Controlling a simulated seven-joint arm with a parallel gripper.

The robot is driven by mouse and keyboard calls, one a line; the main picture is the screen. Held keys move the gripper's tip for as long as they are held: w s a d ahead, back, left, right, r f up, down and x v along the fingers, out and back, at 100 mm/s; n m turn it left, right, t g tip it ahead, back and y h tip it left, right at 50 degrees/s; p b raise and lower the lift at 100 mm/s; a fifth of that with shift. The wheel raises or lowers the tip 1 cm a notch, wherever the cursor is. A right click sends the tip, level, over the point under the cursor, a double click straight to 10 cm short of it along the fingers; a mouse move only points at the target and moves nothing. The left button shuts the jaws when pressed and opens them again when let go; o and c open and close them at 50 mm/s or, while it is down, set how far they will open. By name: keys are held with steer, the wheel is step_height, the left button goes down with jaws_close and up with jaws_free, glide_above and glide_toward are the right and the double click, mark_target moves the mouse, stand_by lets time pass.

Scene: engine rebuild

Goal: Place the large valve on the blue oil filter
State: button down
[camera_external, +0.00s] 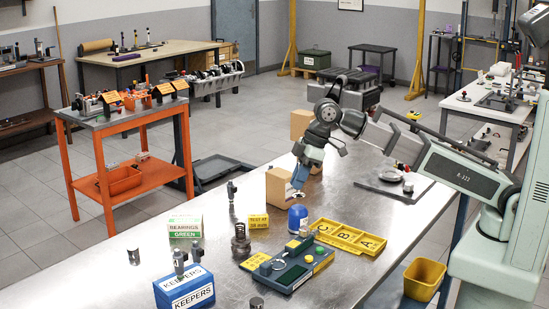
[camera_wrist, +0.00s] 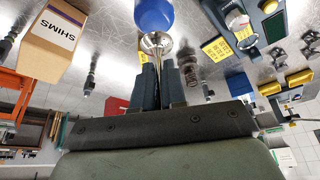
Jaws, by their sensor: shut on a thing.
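My gripper (camera_external: 299,178) hangs over the steel bench in the external view, above the blue oil filter (camera_external: 297,219). In the wrist view the gripper (camera_wrist: 160,85) is shut on the large valve (camera_wrist: 157,42), a silver piece with a round head and thin stem. The stem lies between the fingers and the head points out past the fingertips. The filter's rounded blue top (camera_wrist: 155,14) is just beyond the head in that view.
A cardboard box marked SHIMS (camera_wrist: 56,40) stands close by, also seen in the external view (camera_external: 279,189). A yellow test box (camera_external: 259,221), a spring (camera_external: 240,242), a blue-grey tester (camera_external: 288,265) and a yellow A-B-C tray (camera_external: 347,237) surround the filter. Blue keepers box (camera_external: 184,289) is front left.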

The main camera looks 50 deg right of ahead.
steer(key=shift+f, duration=1.65)
steer(key=shift+f, duration=0.1)
steer(key=c, duration=1.2)
jaws_free()
steer(key=v, duration=1.2)
steer(key=shift+a, duration=0.1)
